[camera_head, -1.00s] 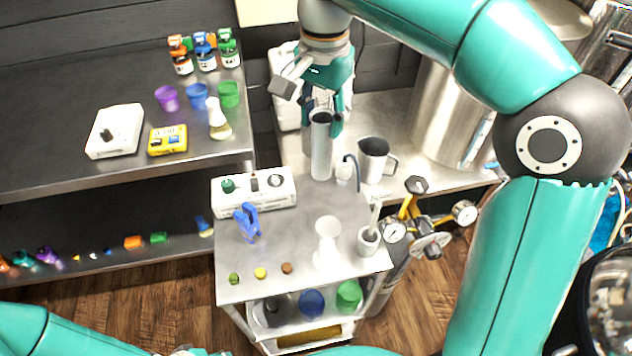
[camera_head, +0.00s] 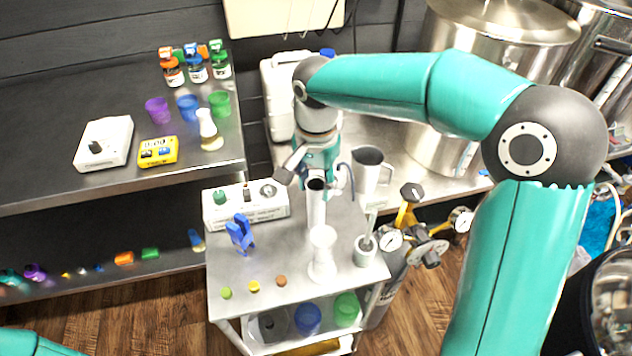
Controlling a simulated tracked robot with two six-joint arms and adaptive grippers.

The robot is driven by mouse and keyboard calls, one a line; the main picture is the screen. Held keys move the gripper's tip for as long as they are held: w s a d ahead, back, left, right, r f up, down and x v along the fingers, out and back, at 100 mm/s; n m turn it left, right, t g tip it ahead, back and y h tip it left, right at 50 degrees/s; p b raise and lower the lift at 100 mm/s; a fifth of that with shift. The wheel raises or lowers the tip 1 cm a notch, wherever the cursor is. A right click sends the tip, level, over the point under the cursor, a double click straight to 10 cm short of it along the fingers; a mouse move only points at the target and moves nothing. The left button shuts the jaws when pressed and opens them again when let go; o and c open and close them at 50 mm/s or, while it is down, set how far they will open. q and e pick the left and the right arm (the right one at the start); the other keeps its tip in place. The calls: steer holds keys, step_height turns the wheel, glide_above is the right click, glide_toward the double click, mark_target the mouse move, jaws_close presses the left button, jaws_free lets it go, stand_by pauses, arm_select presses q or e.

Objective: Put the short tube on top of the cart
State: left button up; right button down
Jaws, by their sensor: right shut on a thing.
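On the cart stand a white control box (camera_head: 245,205), a blue clip-like holder (camera_head: 240,234), a mortar with pestle (camera_head: 365,250) and small coloured pieces (camera_head: 253,287). A metal jug (camera_head: 370,170) stands on the counter behind. Gas gauges (camera_head: 425,240) sit right of the cart.

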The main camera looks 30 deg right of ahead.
steer(key=shift+f, duration=0.1)
steer(key=c, duration=0.6)
jaws_free()
step_height(320, 180, up, 12)
steer(key=shift+r+p, duration=0.2)
steer(key=shift+p, duration=0.55)
steer(key=shift+s, duration=0.1)
